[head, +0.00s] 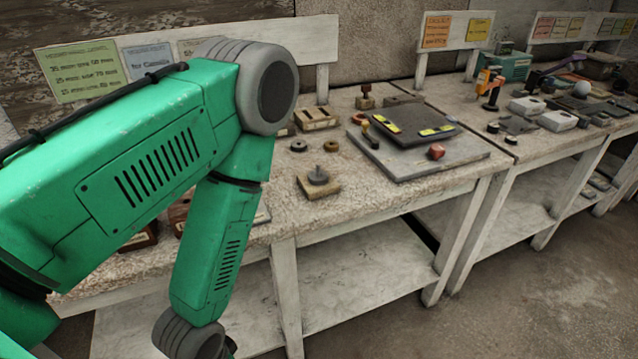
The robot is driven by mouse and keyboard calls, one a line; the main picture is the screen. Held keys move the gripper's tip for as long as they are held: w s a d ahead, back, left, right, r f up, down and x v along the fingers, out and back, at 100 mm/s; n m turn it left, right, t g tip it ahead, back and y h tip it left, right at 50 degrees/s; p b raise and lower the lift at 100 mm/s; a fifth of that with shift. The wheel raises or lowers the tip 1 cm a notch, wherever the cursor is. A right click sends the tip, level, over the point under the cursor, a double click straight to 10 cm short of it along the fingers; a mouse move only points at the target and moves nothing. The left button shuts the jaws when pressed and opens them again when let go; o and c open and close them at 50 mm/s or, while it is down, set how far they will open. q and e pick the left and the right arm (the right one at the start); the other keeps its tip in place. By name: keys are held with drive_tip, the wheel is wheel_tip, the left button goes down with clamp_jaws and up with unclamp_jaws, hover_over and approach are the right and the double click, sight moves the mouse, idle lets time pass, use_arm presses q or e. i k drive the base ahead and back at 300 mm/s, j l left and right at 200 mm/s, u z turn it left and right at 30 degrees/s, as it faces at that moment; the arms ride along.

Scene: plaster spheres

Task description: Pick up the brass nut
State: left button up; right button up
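A small brownish ring-shaped piece (331,146), which looks like the brass nut, lies on the worn bench top (405,207) in the head view. A darker grey ring (298,146) lies just left of it, apart from it. My green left arm fills the left side and bends down in front of the bench. Its wrist end is at the bottom edge, below bench-top height, and the gripper is out of frame. My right gripper is not in view. My arm hides much of the bench's left part.
A wooden block with a grey knob (318,178) stands near the front edge. A grey plate (395,157) carries a dark slab (405,122) and a red piece (436,151). Slotted wooden blocks (316,118) sit behind. Further benches with tools (490,88) continue right; the floor there is clear.

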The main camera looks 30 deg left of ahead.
sight(330, 146)
drive_tip(key=i+l, duration=0.25)
drive_tip(key=i, duration=0.25)
drive_tip(key=i+l+u, duration=0.1)
drive_tip(key=u, duration=0.25)
drive_tip(key=i+l+u, duration=0.15)
drive_tip(key=u, duration=0.25)
drive_tip(key=i+l+u, duration=0.2)
drive_tip(key=u, duration=0.15)
drive_tip(key=l+u, duration=0.15)
drive_tip(key=u, duration=0.5)
